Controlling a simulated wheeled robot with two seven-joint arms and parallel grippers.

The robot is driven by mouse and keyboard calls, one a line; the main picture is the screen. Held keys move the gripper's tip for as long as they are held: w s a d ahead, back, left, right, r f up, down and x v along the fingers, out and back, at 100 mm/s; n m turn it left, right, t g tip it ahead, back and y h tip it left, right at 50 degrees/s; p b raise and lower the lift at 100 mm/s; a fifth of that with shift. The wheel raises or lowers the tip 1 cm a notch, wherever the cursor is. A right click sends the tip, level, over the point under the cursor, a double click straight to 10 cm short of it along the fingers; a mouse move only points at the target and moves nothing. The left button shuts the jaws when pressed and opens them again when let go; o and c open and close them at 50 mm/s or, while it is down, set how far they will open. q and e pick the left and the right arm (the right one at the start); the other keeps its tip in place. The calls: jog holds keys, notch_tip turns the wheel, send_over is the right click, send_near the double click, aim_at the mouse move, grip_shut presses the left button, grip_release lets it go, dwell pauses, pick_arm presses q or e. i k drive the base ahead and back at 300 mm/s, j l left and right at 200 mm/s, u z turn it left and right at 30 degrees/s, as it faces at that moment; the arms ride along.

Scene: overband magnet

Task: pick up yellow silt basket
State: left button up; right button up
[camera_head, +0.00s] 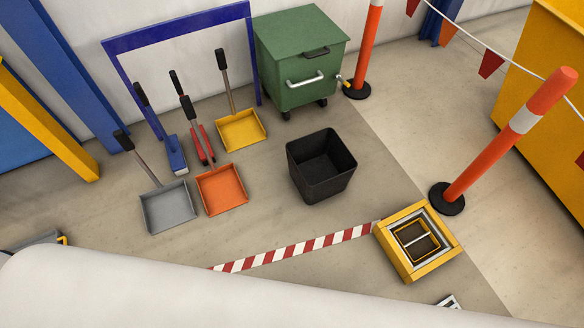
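The yellow silt basket (416,240) appears as a small square yellow rim with a dark inside and a pale bar across it. It sits inside a square yellow frame or box (391,259) on the floor at the lower right. The basket's lower part is hidden in the frame. Neither of my grippers is in view.
A black open bin (305,180) stands left of the yellow frame. An orange-and-white post (490,155) stands close behind it. Dustpans, including an orange one (222,189), a green wheeled bin (298,62) and red-white floor tape (295,248) are around. A white rounded shape blocks the bottom.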

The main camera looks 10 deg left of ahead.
aim_at(415, 241)
jog(key=z, duration=1.35)
